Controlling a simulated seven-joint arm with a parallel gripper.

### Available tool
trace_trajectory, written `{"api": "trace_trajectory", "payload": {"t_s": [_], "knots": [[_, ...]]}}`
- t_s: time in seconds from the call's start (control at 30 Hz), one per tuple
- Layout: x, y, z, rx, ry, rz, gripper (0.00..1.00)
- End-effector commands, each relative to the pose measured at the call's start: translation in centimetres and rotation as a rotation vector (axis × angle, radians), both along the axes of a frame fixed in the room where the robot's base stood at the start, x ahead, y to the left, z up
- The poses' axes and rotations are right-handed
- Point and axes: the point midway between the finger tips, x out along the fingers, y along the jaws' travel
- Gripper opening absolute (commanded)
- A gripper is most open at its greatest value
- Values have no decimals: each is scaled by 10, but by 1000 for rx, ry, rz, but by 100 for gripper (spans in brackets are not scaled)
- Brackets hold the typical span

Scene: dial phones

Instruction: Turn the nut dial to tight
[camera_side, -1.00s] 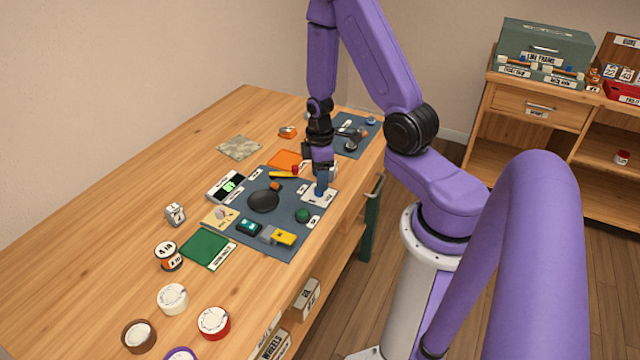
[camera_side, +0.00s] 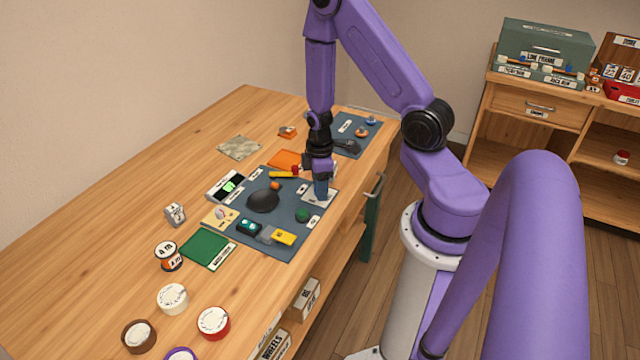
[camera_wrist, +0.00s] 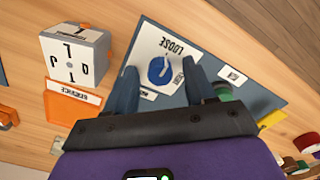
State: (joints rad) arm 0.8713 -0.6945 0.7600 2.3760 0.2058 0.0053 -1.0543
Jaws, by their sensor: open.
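The nut dial (camera_wrist: 162,71) is a round blue knob with a white pointer mark, on a white plate (camera_wrist: 152,42) in the wrist view. The word LOOSE is printed beside the knob. Another word is partly hidden by the right finger. My gripper (camera_wrist: 161,66) is open, its two blue-grey fingers reaching over the plate on either side of the knob. I cannot tell whether they touch it. In the side view my gripper (camera_side: 320,190) points down at the white plate (camera_side: 332,197), and the knob is hidden behind it.
The plate lies on a blue-grey mat (camera_side: 285,235) near the table's front edge. A green round thing (camera_side: 303,215), a black pan-like thing (camera_side: 263,201) and a yellow piece (camera_side: 284,238) are close by. A lettered cube (camera_wrist: 75,55) stands left of the plate in the wrist view.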

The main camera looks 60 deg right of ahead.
Motion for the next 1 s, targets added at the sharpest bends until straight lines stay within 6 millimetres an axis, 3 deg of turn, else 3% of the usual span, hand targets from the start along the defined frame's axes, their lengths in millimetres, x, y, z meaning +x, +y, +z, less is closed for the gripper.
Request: {"api": "trace_trajectory", "payload": {"t_s": [0.2, 0.27, 0.37, 0.4, 0.77, 1.0], "knots": [[0, 0, 0, 0, 0, 0, 54], [0, 0, 0, 0, 0, 0, 38], [0, 0, 0, 0, 0, 1, 6], [0, 0, 0, 0, 0, 1, 0], [0, 0, 0, 0, 1, -45, 0], [-1, 0, 0, -1, 2, -192, 0]]}}
